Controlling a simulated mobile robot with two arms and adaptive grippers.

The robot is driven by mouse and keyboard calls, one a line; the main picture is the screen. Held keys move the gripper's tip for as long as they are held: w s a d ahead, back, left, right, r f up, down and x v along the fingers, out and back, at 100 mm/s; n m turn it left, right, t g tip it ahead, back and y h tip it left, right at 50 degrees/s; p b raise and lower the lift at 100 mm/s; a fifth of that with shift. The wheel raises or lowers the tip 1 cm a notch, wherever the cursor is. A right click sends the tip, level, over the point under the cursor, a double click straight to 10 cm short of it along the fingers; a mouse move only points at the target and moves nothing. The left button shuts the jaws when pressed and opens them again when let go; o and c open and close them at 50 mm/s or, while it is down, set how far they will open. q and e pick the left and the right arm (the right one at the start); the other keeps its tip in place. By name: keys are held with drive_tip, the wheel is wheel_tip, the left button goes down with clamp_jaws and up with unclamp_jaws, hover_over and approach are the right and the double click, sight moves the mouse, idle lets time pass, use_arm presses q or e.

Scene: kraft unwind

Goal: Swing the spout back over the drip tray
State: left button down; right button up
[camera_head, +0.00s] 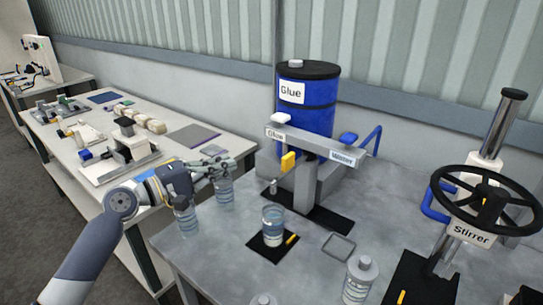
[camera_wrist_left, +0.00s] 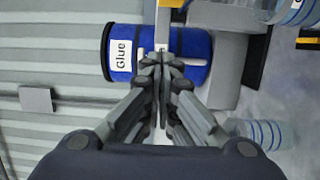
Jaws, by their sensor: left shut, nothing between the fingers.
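The dispenser's grey beam (camera_head: 310,146), marked Glue and Water, tops a post in front of the blue glue drum (camera_head: 318,122). A yellow piece (camera_head: 288,162) hangs at its Glue end, with a small grey nozzle (camera_head: 273,187) nearby. A thin-rimmed square (camera_head: 339,247) lies flat on the table; I cannot tell whether it is the drip tray. My left gripper (camera_head: 248,160) is shut and empty, left of the yellow piece and apart from it. In the left wrist view its closed fingers (camera_wrist_left: 162,62) overlap the drum (camera_wrist_left: 120,52). My right gripper is not in view.
A jar (camera_head: 273,225) stands on a black mat in front of the dispenser. Bottles stand below my left gripper (camera_head: 224,194) and wrist (camera_head: 186,219), and another (camera_head: 360,280) at the front. The stirrer's black wheel (camera_head: 487,200) is at right. A cluttered bench (camera_head: 180,150) is at left.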

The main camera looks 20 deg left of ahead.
sight(291, 167)
use_arm(q)
drive_tip(key=w+d+p, duration=0.6)
drive_tip(key=w+d, duration=0.1)
drive_tip(key=d, duration=0.2)
drive_tip(key=shift+d+p, duration=0.3)
drive_tip(key=shift+p, duration=0.1)
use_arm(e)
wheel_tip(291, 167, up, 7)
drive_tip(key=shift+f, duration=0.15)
use_arm(q)
drive_tip(key=shift+w+f, duration=0.1)
drive_tip(key=shift+f, duration=0.05)
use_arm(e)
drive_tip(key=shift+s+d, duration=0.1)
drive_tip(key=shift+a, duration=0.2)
